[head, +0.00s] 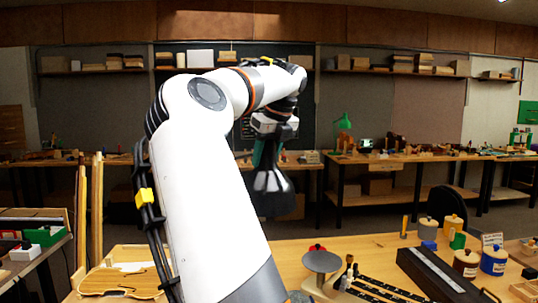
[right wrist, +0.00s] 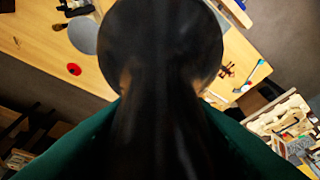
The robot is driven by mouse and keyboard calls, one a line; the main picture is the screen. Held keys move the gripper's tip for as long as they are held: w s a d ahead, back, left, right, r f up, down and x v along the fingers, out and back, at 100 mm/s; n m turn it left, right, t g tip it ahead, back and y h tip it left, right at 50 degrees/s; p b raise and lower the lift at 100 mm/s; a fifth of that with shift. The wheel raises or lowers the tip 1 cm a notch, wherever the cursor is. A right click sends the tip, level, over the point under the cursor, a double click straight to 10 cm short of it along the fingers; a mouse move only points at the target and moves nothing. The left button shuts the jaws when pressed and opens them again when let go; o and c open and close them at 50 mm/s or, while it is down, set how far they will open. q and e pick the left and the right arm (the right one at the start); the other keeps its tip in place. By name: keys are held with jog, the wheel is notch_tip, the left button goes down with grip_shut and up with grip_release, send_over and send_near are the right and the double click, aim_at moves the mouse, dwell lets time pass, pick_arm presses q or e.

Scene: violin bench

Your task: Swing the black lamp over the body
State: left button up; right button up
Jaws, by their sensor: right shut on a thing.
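The black lamp (head: 272,192) hangs with its flared shade down, above the bench's far edge in the head view. My right gripper (head: 268,152), with green fingers, is shut on its upper part. In the right wrist view the lamp (right wrist: 160,90) fills the middle, between the green fingers, and hides much of the bench. A pale wooden violin body (head: 125,283) lies at the front left of the bench in the head view, partly hidden by my white arm. The lamp is to the right of and beyond it. My left gripper is not in view.
A round grey disc on a stand (head: 321,262) stands right of my arm. A long black case (head: 440,275), jars (head: 466,262) and dark strips (head: 385,290) lie further right. Bare bench top (head: 370,247) shows behind the disc. Upright wooden posts (head: 97,215) stand at left.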

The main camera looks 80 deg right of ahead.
jog(key=o, duration=1.4)
jog(key=shift+w, duration=0.2)
jog(key=shift+c, duration=0.2)
jog(key=shift+s, duration=0.1)
jog(key=p+v, duration=0.1)
jog(key=v, duration=1.1)
jog(key=shift+d+f, duration=0.1)
jog(key=shift+d, duration=0.05)
